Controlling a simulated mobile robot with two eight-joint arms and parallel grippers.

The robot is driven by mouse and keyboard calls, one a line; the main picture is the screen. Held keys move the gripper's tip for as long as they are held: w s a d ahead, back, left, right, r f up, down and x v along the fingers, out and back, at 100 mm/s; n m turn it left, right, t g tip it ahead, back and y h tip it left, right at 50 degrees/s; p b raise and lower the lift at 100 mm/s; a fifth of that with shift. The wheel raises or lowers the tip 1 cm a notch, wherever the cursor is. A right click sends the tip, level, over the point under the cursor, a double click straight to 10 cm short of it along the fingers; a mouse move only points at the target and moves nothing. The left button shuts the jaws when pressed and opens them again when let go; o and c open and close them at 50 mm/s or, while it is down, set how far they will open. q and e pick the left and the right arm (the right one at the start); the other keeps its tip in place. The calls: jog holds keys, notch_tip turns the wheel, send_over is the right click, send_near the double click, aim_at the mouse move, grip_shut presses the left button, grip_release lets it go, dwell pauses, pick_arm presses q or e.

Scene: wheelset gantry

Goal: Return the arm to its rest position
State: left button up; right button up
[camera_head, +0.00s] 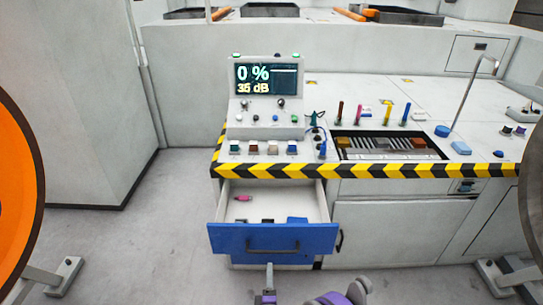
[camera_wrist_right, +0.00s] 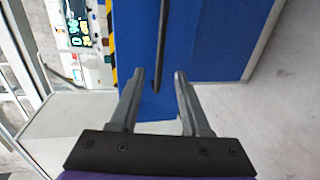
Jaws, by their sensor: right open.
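My right gripper (camera_head: 269,267) is low in the head view, in front of the open drawer, with a purple part of my arm behind it. In the head view the handle (camera_head: 272,246) is on the blue front (camera_head: 225,238). My left gripper is not in view.
The pulled-out drawer (camera_head: 315,205) holds a pink item (camera_head: 243,198) and some dark and blue items. Above it is a striped bench edge (camera_head: 400,170) and a console with a screen (camera_head: 266,80). An orange wheel (camera_head: 18,190) stands at left.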

jog(key=s+d+r+m+g+h, duration=0.25)
jog(key=d+r+m, duration=0.25)
jog(key=d, duration=0.4)
jog(key=s+d+r+m+g+h, duration=0.1)
jog(key=s+d+r+m+g, duration=0.25)
jog(key=d+m, duration=0.35)
jog(key=s+d+r+m+g+y, duration=0.1)
jog(key=s+m+g+y, duration=0.15)
jog(key=s, duration=0.75)
jog(key=s+d+r+m+g+y, duration=0.1)
jog(key=s+d+r+m+g, duration=0.15)
jog(key=s, duration=0.75)
pick_arm(q)
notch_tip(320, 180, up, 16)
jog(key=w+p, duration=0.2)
jog(key=p, duration=1.2)
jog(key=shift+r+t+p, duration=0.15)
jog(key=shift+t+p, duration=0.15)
jog(key=shift+p, duration=0.05)
pick_arm(e)
notch_tip(320, 180, up, 16)
jog(key=w+m, duration=0.1)
jog(key=shift+w+a+f+t, duration=0.2)
jog(key=shift+a+t, duration=0.2)
jog(key=shift+a, duration=0.05)
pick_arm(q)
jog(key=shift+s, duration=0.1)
pick_arm(e)
jog(key=shift+s, duration=0.15)
